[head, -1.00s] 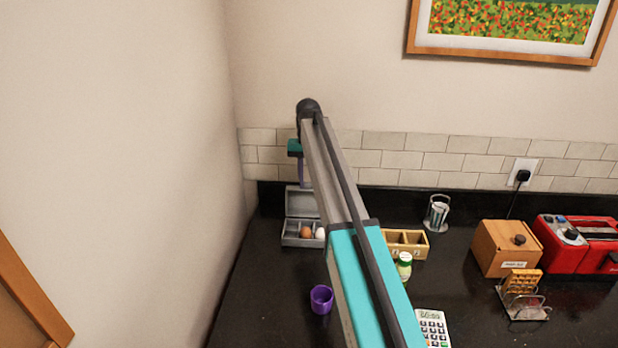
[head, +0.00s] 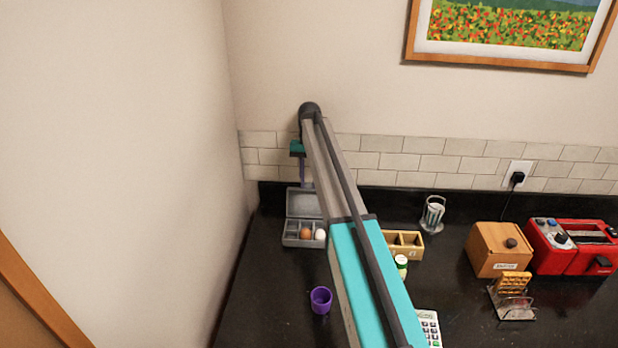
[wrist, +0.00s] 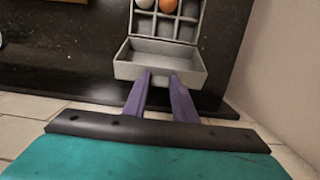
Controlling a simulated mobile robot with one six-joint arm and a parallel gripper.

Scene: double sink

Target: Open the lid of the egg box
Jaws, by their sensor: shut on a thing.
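The grey egg box (head: 291,239) stands on the dark counter near the left wall. Its lid (head: 303,205) is raised and leans back, so the compartments show. A brown egg (head: 306,233) and a white egg (head: 320,235) sit in it; other visible compartments are empty. My gripper (wrist: 161,77), with purple fingers, is shut on the lid's outer edge. In the wrist view the lid (wrist: 158,62) is tilted away from the box (wrist: 172,27). In the head view my arm hides part of the box's right side.
A purple cup (head: 321,300) stands in front of the box. A wooden compartment holder (head: 405,246), a green-labelled jar (head: 401,262) and a calculator (head: 430,327) are to the right. The left wall (head: 180,180) and tiled back wall (head: 390,158) are close to the box.

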